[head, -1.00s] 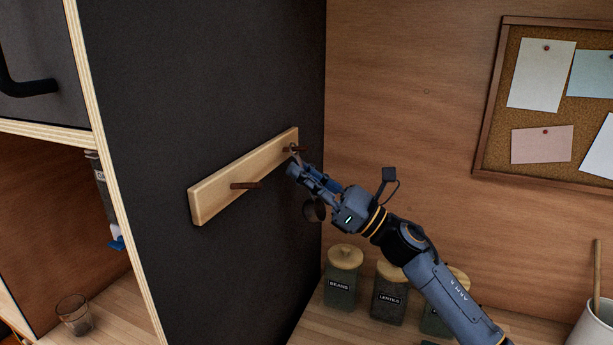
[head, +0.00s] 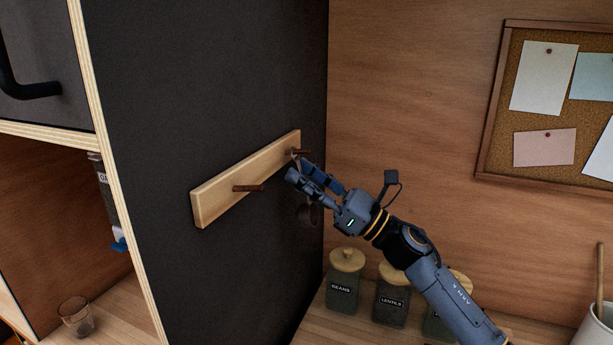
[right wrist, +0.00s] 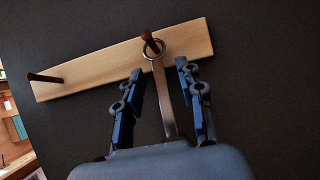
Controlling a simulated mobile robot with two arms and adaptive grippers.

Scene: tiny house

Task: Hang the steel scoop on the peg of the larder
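The larder's dark side panel (head: 215,90) carries a pale wooden rail (head: 222,197) with two brown pegs. The steel scoop's ring is around the right-hand peg (right wrist: 149,40) in the right wrist view, and its handle (right wrist: 163,88) hangs down from there. In the head view the scoop's dark bowl (head: 307,214) shows below my right gripper (head: 299,168), partly hidden by it. My right gripper is open, its blue-padded fingers on either side of the handle with gaps showing on both sides. The left-hand peg (head: 248,188) is bare. My left gripper is not in view.
Lidded jars, beans (head: 343,287) and lentils (head: 391,298) among them, stand on the counter below my right arm. A corkboard (head: 493,120) hangs on the wooden wall at right. A glass (head: 76,318) stands in the left compartment.

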